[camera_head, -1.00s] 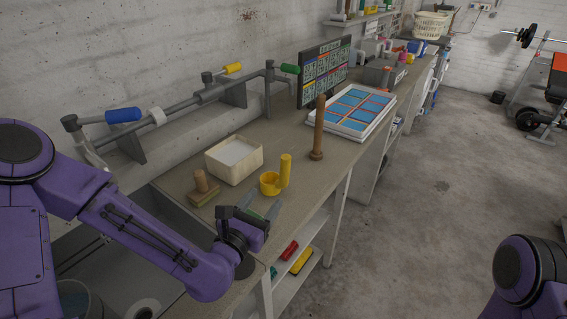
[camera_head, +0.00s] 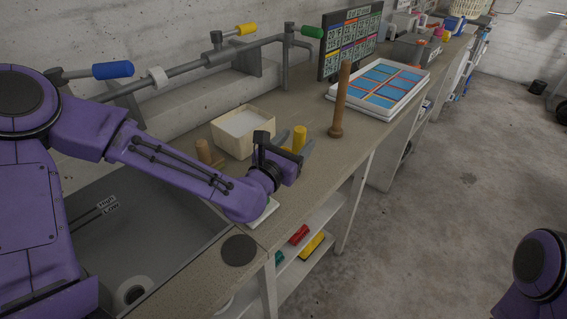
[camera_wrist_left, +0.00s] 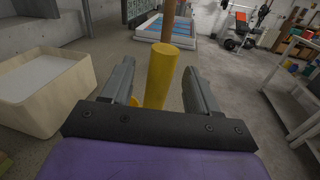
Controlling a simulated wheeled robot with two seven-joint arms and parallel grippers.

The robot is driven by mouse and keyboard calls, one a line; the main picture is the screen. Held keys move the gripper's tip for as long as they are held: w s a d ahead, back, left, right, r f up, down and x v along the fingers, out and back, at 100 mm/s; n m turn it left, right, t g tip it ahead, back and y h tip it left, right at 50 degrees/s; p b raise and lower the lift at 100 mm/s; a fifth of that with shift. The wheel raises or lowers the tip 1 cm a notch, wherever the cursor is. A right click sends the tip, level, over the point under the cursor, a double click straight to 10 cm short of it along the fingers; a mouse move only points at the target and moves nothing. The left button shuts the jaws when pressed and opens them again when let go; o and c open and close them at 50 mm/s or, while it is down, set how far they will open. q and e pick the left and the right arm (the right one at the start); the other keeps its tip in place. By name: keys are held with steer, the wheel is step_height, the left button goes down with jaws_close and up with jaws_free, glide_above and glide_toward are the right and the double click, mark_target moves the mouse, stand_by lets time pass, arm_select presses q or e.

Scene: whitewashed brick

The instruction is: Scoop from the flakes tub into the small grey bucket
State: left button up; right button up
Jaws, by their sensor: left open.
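The flakes tub (camera_head: 262,139) is a square cream box with pale white contents, on the counter; it also shows at the left of the left wrist view (camera_wrist_left: 45,112). A yellow scoop (camera_head: 299,137) has a thick upright handle, which shows in the left wrist view (camera_wrist_left: 161,78). My left gripper (camera_head: 296,149) is open, with its fingers on either side of that handle and gaps showing. The scoop's cup is mostly hidden behind the gripper. I cannot make out the small grey bucket with certainty. My right gripper is out of view.
A wooden post (camera_head: 341,100) stands beyond the scoop, before a white tray with blue squares (camera_head: 416,79). A wooden-knobbed block (camera_head: 204,152) is left of the tub. A pipe with coloured handles (camera_head: 185,68) runs behind. A grey sink lies at the near left.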

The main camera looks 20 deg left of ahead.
arm_select(q)
steer(key=w, duration=0.3)
steer(key=w+p, duration=0.1)
steer(key=shift+w+d+f, duration=0.15)
steer(key=shift+d+f, duration=0.05)
steer(key=shift+d, duration=0.15)
steer(key=shift+c, duration=0.9)
jaws_close()
